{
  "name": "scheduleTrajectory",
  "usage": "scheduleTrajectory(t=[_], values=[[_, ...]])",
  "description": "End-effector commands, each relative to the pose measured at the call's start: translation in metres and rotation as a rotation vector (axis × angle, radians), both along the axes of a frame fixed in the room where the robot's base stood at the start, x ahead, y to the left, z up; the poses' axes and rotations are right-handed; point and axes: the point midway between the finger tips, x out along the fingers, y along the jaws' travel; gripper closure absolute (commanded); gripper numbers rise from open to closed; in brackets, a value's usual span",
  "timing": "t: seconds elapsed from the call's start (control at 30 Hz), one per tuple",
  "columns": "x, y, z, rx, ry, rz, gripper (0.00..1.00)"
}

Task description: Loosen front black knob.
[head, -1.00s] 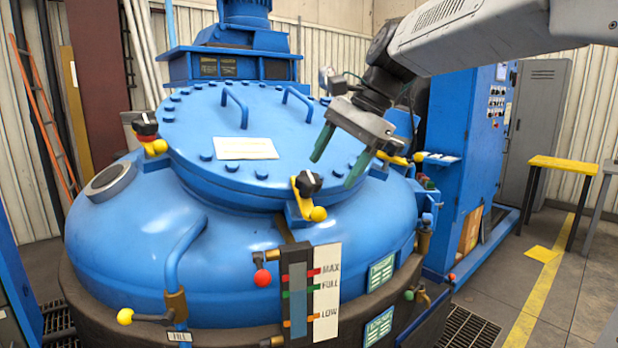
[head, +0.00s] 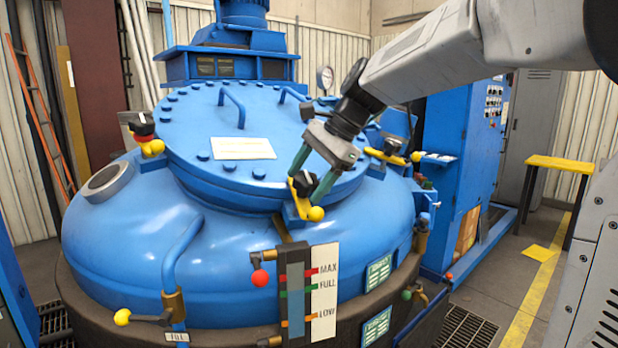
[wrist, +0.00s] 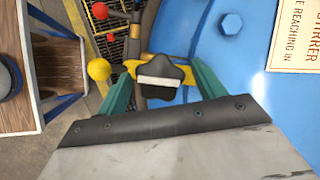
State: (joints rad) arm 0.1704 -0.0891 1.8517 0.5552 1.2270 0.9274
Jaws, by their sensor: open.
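The front black knob (head: 304,181) sits on a yellow clamp at the front rim of the blue lid (head: 262,130). A yellow ball (head: 316,213) is on the clamp's end. My gripper (head: 307,187) is open, its two green fingers angled down on either side of the knob in the head view, partly covering it. In the wrist view the knob (wrist: 160,77) shows its dark lobed top with a pale bar, between the green fingertips of my gripper (wrist: 157,80). I cannot tell whether the fingers touch it.
Other black knobs on yellow clamps stand at the lid's left (head: 142,124) and right (head: 394,146). Lid bolts and handles (head: 232,108) rise behind my gripper. A level gauge (head: 308,290) and red ball valve (head: 260,278) are below.

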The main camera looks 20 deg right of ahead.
Motion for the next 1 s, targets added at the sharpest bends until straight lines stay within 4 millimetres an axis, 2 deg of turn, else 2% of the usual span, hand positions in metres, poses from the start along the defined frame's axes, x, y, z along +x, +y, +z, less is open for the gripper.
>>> scheduleTrajectory(t=[0.07,0.1,0.23,0.27,0.67,1.0], values=[[-0.0001,-0.0001,0.0,0.0,0.0,0.0,0.31],[-0.0001,-0.0001,0.0001,0.0,0.0,0.0,0.37],[-0.0002,-0.0002,0.0002,0.0,0.0,0.0,0.73],[-0.0002,-0.0002,0.0002,0.0,0.0,0.0,0.76],[0.0002,-0.0001,0.0005,-0.024,-0.006,0.054,0.76],[0.0014,0.0008,0.001,-0.118,-0.032,0.285,0.76]])
